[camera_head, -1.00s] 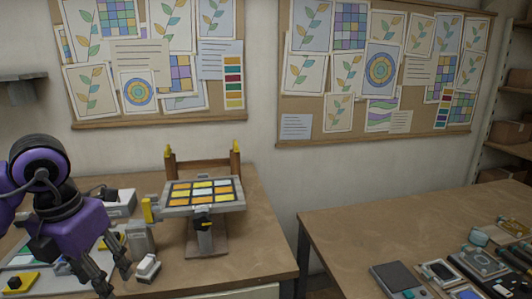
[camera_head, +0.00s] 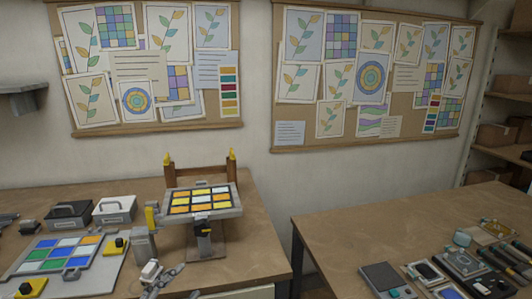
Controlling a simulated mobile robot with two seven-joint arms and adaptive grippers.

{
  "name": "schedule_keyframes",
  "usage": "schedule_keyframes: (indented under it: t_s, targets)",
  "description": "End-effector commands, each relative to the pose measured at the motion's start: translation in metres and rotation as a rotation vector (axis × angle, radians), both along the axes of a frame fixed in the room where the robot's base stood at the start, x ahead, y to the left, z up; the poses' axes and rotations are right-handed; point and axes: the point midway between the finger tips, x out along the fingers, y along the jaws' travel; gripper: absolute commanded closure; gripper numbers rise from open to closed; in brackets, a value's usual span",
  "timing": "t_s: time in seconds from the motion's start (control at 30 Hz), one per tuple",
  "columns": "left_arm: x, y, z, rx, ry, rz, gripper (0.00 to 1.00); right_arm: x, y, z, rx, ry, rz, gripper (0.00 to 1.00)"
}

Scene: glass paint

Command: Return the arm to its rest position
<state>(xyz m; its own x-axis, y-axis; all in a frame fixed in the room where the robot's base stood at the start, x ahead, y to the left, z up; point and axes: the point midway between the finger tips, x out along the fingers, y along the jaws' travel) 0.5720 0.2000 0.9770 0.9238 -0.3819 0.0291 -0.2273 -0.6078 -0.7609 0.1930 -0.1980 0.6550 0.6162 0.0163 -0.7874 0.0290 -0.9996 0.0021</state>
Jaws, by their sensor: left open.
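Only the grey fingers of my left gripper (camera_head: 165,280) show in the head view, at the bottom edge left of centre. They are open, beside a small white block (camera_head: 150,271) on the left table; I cannot tell whether they touch it. Nothing shows between the fingers. The rest of my left arm is out of view. My right gripper is not in view.
The left table (camera_head: 250,240) holds a tilted stand with a yellow-and-white tiled panel (camera_head: 201,200), a coloured tile board (camera_head: 60,255) and black and white boxes (camera_head: 115,209). The right table (camera_head: 335,235) carries several tools. A gap separates the tables.

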Motion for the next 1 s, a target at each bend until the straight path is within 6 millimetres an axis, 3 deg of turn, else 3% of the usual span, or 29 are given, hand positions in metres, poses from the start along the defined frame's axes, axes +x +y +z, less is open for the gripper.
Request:
schedule_keyframes:
  t_s: [0.03,0.1,0.2,0.3,0.4,0.5,0.6,0.7,0.8,1.0]
  targets:
    - [-0.017,0.010,-0.032,-0.070,0.107,0.076,0.49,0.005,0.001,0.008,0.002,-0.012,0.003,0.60]
    - [-0.044,0.021,-0.079,-0.150,0.250,0.168,0.49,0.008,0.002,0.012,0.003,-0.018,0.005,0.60]
    - [-0.092,0.027,-0.139,-0.258,0.443,0.283,0.49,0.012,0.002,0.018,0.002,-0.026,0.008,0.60]
    - [-0.149,0.025,-0.190,-0.367,0.621,0.384,0.49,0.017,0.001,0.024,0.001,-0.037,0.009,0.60]
    - [-0.211,0.014,-0.228,-0.483,0.772,0.476,0.49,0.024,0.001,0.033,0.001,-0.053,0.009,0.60]
    - [-0.267,0.001,-0.249,-0.586,0.868,0.553,0.49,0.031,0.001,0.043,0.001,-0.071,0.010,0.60]
    - [-0.309,-0.005,-0.260,-0.635,0.922,0.616,0.49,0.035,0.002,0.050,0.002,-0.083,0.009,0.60]
    - [-0.335,-0.006,-0.266,-0.652,0.954,0.651,0.49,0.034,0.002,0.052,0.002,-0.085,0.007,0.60]
    - [-0.345,-0.004,-0.269,-0.649,0.967,0.662,0.49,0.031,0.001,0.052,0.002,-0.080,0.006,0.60]
    - [-0.347,-0.004,-0.271,-0.646,0.970,0.663,0.49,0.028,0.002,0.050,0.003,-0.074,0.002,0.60]
